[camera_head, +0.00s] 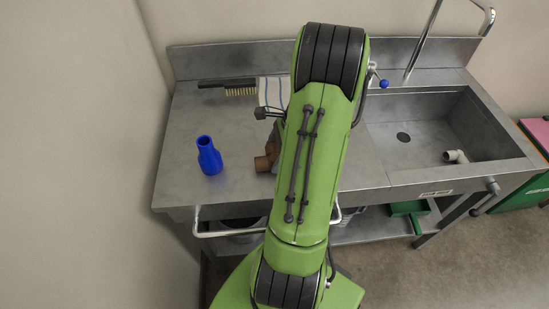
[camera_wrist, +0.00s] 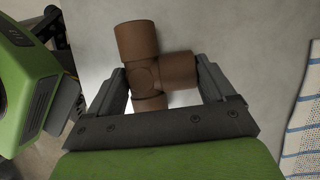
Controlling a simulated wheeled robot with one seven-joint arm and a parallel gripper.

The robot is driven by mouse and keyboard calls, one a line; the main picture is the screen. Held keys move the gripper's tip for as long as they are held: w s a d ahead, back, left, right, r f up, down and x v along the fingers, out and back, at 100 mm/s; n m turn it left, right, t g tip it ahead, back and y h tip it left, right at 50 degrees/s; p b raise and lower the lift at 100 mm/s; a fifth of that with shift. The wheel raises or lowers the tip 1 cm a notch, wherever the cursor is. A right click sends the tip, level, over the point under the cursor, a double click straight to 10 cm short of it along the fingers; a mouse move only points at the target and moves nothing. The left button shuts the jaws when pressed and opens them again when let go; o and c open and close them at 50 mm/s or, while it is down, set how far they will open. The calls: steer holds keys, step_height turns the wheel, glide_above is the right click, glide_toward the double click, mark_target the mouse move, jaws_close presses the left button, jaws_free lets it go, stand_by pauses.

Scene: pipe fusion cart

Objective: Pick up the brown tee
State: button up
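The brown tee (camera_wrist: 146,72) lies on the grey metal counter in the wrist view. One wide end points up in the picture, the side branch points right and the other end points down toward my gripper. My gripper (camera_wrist: 160,72) has its fingers wide apart on either side of the tee. The left finger is close beside the tee's body and the right finger is at the branch end. I cannot tell whether they touch it. In the head view, my arm hides most of the tee (camera_head: 265,162) and my gripper.
A brush (camera_head: 238,88) and a striped cloth (camera_head: 270,92) lie behind. The sink (camera_head: 425,125) at the right holds a whitish fitting (camera_head: 455,156). A rail (camera_head: 228,233) runs along the counter front.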

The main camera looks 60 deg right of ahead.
mark_target(276, 152)
steer(key=shift+c, duration=0.6)
step_height(276, 152, up, 10)
steer(key=p, duration=0.4)
steer(key=shift+r, duration=0.1)
